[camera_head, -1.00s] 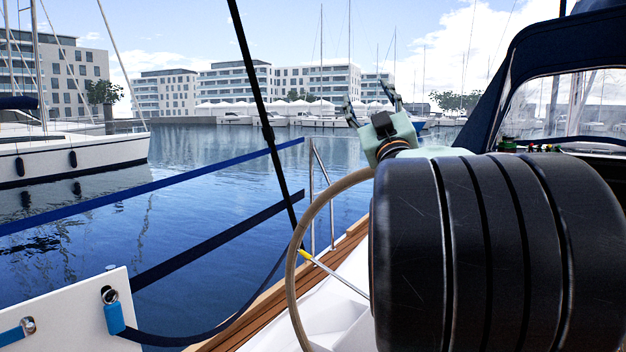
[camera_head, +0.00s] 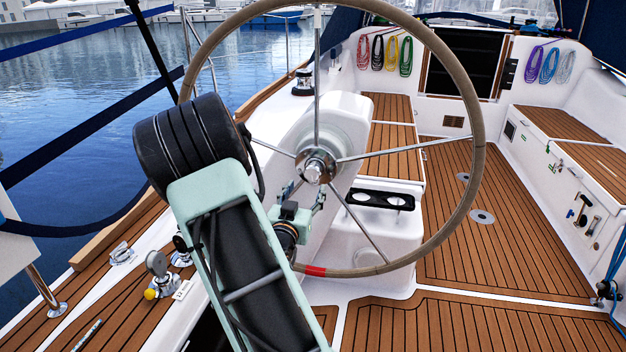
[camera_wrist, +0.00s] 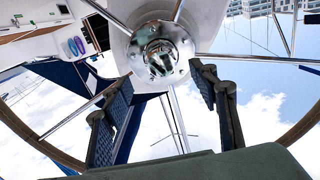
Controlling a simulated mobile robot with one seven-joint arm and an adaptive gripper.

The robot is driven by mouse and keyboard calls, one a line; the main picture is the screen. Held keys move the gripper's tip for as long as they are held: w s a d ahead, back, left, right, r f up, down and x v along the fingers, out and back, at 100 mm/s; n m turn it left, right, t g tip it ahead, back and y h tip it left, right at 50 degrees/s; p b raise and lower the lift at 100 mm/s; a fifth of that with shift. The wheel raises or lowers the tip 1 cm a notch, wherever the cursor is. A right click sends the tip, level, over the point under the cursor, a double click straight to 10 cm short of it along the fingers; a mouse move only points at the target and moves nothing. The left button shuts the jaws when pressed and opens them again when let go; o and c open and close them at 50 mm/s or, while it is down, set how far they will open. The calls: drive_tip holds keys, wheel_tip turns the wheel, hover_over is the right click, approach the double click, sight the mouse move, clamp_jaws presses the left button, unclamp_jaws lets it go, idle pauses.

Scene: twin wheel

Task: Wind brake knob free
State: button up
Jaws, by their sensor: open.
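The steering wheel (camera_head: 472,82) stands upright in the middle of the head view, with a tan rim and a red band at its bottom. A round chrome knob (camera_head: 315,168) sits at the hub; it also fills the upper middle of the wrist view (camera_wrist: 160,58). My gripper (camera_head: 304,190) is just below the hub, pointing up towards it. In the wrist view its two dark fingers (camera_wrist: 162,80) are spread wide, with the knob ahead, between and beyond their tips. Nothing is between the fingers, and they look apart from the knob.
Metal spokes (camera_head: 405,150) run from the hub to the rim around my gripper. The white pedestal (camera_head: 340,125) stands behind the wheel. A cup holder (camera_head: 383,199) is right of it. A winch handle fitting (camera_head: 157,266) is at lower left. The teak floor (camera_head: 480,250) is clear.

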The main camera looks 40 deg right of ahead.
sight(312, 176)
drive_tip(key=b+x, duration=0.1)
drive_tip(key=x, duration=0.7)
drive_tip(key=shift+w, duration=0.1)
drive_tip(key=c, duration=1.2)
drive_tip(key=shift+o, duration=0.2)
